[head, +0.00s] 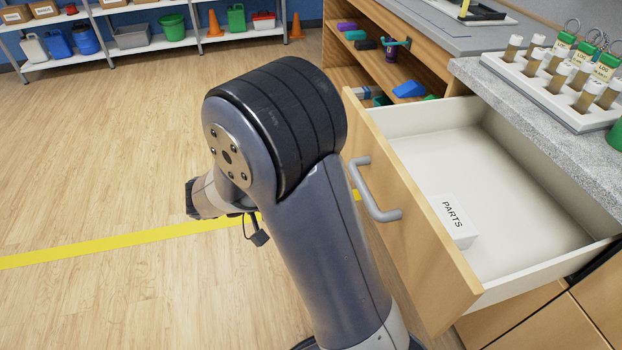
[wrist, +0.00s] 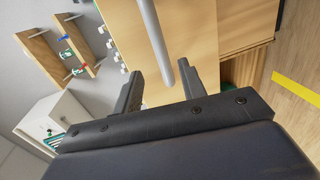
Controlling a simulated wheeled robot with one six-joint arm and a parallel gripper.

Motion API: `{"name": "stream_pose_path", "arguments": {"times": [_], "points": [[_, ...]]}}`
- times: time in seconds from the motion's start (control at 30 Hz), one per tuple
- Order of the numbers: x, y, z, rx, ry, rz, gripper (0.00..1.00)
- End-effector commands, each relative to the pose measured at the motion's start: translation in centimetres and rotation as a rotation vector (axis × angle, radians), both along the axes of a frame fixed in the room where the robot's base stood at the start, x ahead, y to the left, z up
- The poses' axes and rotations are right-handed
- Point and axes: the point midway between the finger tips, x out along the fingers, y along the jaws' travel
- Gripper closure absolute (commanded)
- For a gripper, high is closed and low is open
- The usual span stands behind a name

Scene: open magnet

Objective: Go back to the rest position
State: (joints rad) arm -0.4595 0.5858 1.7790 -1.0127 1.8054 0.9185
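My gripper (wrist: 160,68) is open in the wrist view, with its two dark fingers apart and nothing held between them. The grey bar handle (wrist: 152,35) of the drawer appears between and beyond the fingers there. In the head view the handle (head: 375,190) shows free, with no finger on it. The wooden drawer (head: 415,220) is pulled open, and a white block marked PARTS (head: 453,220) lies inside near its front. In the head view my bent arm fills the middle and my fingers cannot be made out.
A grey counter (head: 500,85) above the drawer holds a white rack (head: 545,85) of capped tubes. Open shelves (head: 350,75) with small items stand behind the drawer. The floor to the left is clear, crossed by a yellow line (head: 110,243). A storage rack (head: 150,50) stands at the back.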

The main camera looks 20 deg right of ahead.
Motion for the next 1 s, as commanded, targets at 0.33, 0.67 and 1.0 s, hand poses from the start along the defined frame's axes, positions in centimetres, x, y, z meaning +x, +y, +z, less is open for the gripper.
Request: {"name": "stream_pose_path", "arguments": {"times": [0.33, 0.67, 1.0], "points": [[-0.5, -4.0, -0.9, -0.001, 0.000, -0.005, 0.61], [-1.1, -9.4, -1.9, 0.000, 0.000, -0.003, 0.61], [-1.2, -10.8, -2.1, 0.000, 0.000, 0.001, 0.61]]}}
